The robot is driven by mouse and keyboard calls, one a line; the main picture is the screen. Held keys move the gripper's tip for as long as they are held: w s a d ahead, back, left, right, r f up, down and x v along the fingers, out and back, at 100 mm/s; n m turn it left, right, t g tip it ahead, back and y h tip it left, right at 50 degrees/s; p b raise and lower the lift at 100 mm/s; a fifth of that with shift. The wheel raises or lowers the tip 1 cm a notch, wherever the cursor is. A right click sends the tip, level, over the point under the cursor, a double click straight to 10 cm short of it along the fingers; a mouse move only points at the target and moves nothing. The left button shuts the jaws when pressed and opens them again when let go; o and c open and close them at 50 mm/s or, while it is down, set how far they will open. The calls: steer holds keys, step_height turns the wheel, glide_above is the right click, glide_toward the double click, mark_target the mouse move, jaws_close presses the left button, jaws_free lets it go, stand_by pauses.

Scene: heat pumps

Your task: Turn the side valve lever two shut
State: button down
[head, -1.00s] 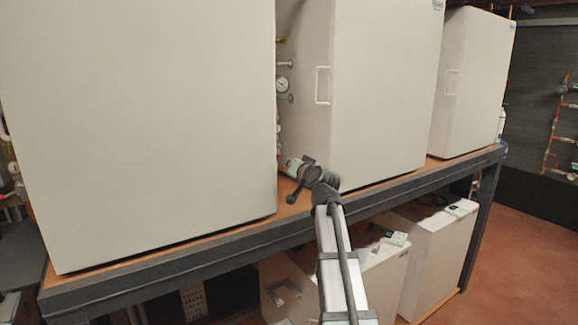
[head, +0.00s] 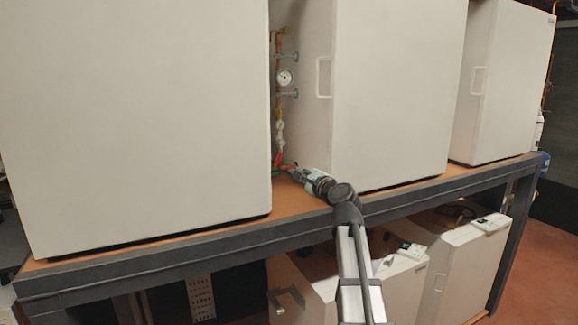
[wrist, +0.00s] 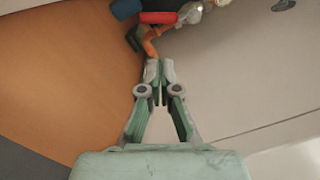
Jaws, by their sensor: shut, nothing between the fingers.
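A red valve lever (wrist: 158,17) shows at the top of the wrist view, beside a blue one (wrist: 125,8) cut by the frame edge. I cannot tell which is side valve lever two. The red lever also shows in the head view (head: 278,158), low on the copper pipe in the gap between two white cabinets. A copper pipe elbow (wrist: 150,45) lies just beyond the fingertips. My gripper (wrist: 160,72) is shut and empty, pointing into the gap, short of the levers. Its fingertips (head: 290,168) are small in the head view; contact with the pipe cannot be told.
White cabinets (head: 150,110) and (head: 390,90) stand either side of the narrow gap. A pressure gauge (head: 284,77) sits higher on the pipe. The orange-brown shelf (wrist: 60,70) has a dark metal front edge (head: 150,262). Bare shelf lies left of my gripper in the wrist view.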

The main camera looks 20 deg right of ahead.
mark_target(279, 154)
steer(key=w+p, duration=0.3)
steer(key=w, duration=0.7)
steer(key=shift+a+m, duration=0.3)
steer(key=shift+a, duration=0.1)
steer(key=shift+d+r, duration=0.1)
steer(key=shift+r, duration=0.05)
